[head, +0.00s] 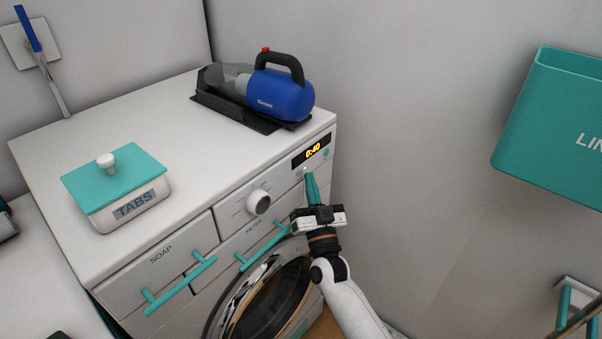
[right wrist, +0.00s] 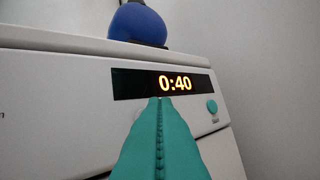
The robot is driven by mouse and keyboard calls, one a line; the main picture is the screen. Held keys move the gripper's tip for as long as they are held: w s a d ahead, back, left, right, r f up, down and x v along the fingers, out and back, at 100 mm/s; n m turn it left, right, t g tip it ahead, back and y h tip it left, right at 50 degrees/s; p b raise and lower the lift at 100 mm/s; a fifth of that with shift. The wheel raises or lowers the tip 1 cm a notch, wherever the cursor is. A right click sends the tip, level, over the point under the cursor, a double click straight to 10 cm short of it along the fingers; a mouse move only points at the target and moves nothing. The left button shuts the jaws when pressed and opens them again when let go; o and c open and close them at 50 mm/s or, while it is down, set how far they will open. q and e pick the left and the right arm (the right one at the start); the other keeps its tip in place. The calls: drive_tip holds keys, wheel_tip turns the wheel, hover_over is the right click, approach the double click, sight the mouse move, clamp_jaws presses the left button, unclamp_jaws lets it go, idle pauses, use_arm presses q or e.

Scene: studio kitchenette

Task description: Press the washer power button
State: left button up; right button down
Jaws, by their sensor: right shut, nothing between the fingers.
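The white washer (head: 240,160) has a control panel with a dark display (head: 311,152) reading 0:40, also clear in the right wrist view (right wrist: 163,84). A round teal button (head: 326,152) sits right of and below the display; it shows in the right wrist view (right wrist: 212,106), its label too small to read. My right gripper (head: 308,174) is shut and empty, its teal fingers pointing at the panel just below the display, left of the teal button. A small light spot shows at the fingertips. In the right wrist view the fingertips (right wrist: 160,99) overlap the display's lower edge; contact cannot be told.
A dial (head: 259,202), a soap drawer (head: 162,266) and a filter flap with teal handles are left of the gripper. A blue handheld vacuum (head: 281,95) and a TABS box (head: 120,190) stand on top. A teal bin (head: 556,130) is at right, beyond clear space.

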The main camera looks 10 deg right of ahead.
drive_tip(key=shift+w+a, duration=0.1)
drive_tip(key=shift+w+a, duration=0.2)
drive_tip(key=shift+w, duration=0.05)
drive_tip(key=shift+w+a, duration=0.1)
drive_tip(key=shift+w, duration=0.05)
idle(0.4)
drive_tip(key=shift+s+d, duration=0.4)
drive_tip(key=shift+s, duration=0.15)
drive_tip(key=shift+s+d+p, duration=0.75)
drive_tip(key=shift+s+d, duration=0.2)
drive_tip(key=shift+s, duration=0.25)
drive_tip(key=shift+s+d+p, duration=0.7)
drive_tip(key=shift+s+d, duration=0.2)
drive_tip(key=shift+s, duration=0.25)
drive_tip(key=shift+f, duration=0.1)
